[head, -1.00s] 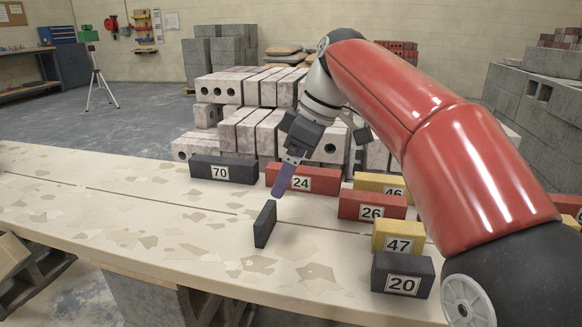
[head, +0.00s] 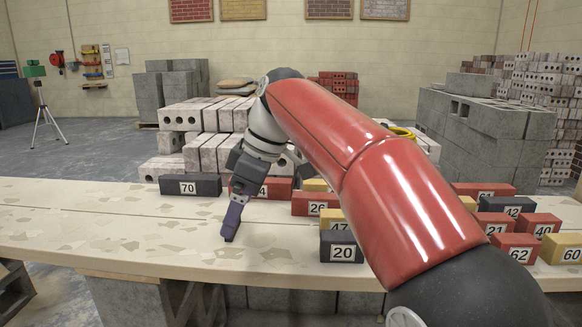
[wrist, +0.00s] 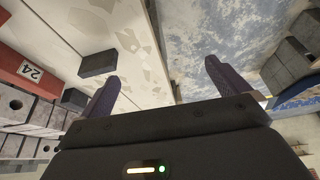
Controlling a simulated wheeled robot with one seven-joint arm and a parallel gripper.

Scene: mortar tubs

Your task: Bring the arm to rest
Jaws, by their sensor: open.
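My gripper (head: 233,228) is open and points down and left above the pale stone-patterned table (head: 120,215), near its front part. In the wrist view, my gripper (wrist: 160,80) has its two purple fingers spread, with nothing between them. My red arm reaches across the head view from lower right. A small dark block (wrist: 98,63) lies on the table beyond the left finger in the wrist view. In the head view I cannot make it out apart from the gripper. The red block 24 (wrist: 30,72) is at the wrist view's left edge.
Black block 70 (head: 190,185) is behind and left of my gripper. Red block 26 (head: 316,204) and black block 20 (head: 341,246) are to its right. More numbered blocks, such as 62 (head: 516,249), stand right of my arm. The table's left part is clear.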

